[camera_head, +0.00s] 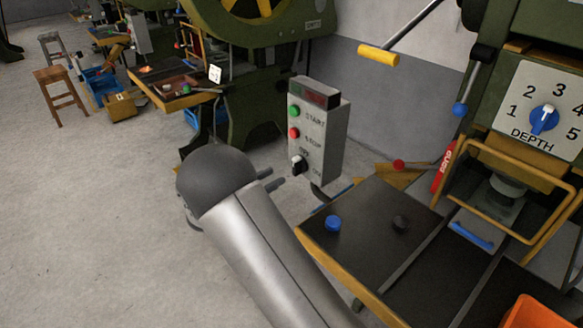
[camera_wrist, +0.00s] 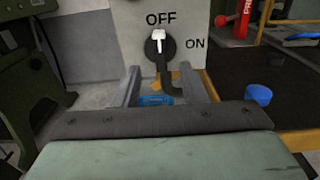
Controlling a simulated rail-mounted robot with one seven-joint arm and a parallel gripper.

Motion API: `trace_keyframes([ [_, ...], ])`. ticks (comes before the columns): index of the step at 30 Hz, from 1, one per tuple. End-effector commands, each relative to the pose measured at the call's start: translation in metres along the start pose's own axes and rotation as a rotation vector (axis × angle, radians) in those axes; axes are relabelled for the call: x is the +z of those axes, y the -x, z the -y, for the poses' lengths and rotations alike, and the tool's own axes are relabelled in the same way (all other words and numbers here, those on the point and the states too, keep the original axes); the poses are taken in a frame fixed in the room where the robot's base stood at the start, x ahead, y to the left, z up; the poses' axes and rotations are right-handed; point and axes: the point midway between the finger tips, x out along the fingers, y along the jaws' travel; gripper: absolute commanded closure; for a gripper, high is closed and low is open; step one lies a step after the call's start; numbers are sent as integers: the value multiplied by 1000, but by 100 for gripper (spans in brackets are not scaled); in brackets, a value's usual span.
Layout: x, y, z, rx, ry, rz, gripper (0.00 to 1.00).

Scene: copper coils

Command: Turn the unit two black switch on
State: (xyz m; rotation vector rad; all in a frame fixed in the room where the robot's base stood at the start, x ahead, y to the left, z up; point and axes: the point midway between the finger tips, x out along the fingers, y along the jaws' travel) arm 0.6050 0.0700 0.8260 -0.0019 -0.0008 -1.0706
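The black switch (camera_head: 298,164) is a round knob low on the front of a grey control box (camera_head: 320,140). In the wrist view the black switch (camera_wrist: 159,46) has a white pointer aimed up at OFF, with ON printed to its right. My gripper (camera_head: 269,180) is just left of and below the switch in the head view. In the wrist view my gripper (camera_wrist: 166,88) is open, its two fingers apart below the knob, with nothing held. The fingers appear not to touch the switch.
The box also carries a green START button (camera_head: 294,112) and a red STOP button (camera_head: 294,133). A dark table (camera_head: 365,240) with a blue button (camera_head: 333,223) stands to the right. A press with a DEPTH dial (camera_head: 543,119) stands beyond. Open floor lies left.

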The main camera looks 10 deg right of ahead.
Motion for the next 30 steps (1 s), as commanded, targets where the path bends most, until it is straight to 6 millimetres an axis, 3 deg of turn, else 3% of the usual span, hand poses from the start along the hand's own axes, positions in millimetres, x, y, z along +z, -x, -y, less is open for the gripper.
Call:
trace_keyframes([
  [6, 0, -46, 1, -3, -1, 0, 62],
  [12, 0, -72, 0, -2, -2, 0, 62],
  [24, 0, -80, 0, 0, -1, -1, 62],
  [28, 0, -79, 0, 0, -1, -1, 95],
  [30, 0, -79, 0, 0, -1, -1, 100],
])
